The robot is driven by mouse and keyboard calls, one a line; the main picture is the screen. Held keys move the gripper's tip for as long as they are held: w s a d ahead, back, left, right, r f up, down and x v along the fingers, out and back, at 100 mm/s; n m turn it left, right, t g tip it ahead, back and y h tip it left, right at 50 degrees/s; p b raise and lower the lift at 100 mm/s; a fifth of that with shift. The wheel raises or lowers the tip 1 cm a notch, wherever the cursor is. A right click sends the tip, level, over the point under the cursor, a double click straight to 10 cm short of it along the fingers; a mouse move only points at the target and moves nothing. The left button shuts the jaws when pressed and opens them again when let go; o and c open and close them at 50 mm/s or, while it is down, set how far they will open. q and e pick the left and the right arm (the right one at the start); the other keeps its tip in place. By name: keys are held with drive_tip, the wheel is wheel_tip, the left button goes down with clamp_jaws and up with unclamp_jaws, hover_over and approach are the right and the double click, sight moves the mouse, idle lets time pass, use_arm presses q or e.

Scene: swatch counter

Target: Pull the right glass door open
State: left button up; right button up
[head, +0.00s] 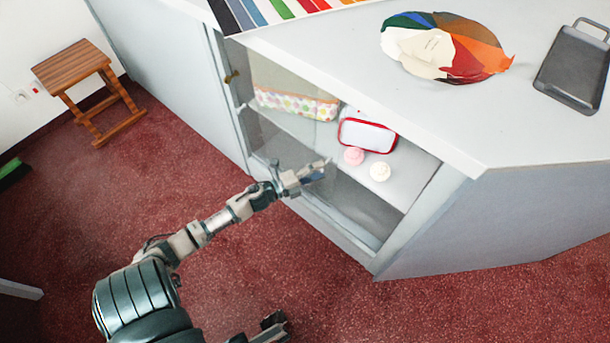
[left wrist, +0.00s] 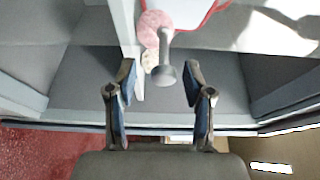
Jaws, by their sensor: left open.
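The cabinet under the counter has a glazed front, and the right glass door (head: 408,225) shows by its pale lower right frame. I cannot tell from the head view whether it stands ajar. My left gripper (head: 318,170) is in front of the glazed front, near its middle. In the left wrist view its fingers (left wrist: 160,84) are apart, with a grey round knob (left wrist: 165,76) on a stem showing between the tips. I cannot tell whether they touch it. In the head view this knob is hidden by the gripper. My right gripper (head: 272,330) shows only partly at the bottom edge.
Behind the front are a dotted pouch (head: 295,103), a red-rimmed white box (head: 367,135), and pink (head: 353,156) and cream (head: 380,171) round items. A brass knob (head: 232,76) is at the left. A wooden stool (head: 75,68) stands far left. The red floor before the cabinet is clear.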

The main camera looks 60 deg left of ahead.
use_arm(q)
drive_tip(key=s+a, duration=0.1)
drive_tip(key=s, duration=0.9)
drive_tip(key=shift+s+a+f, duration=0.15)
drive_tip(key=shift+s+a, duration=0.05)
drive_tip(key=shift+s, duration=0.2)
drive_tip(key=shift+d, duration=0.1)
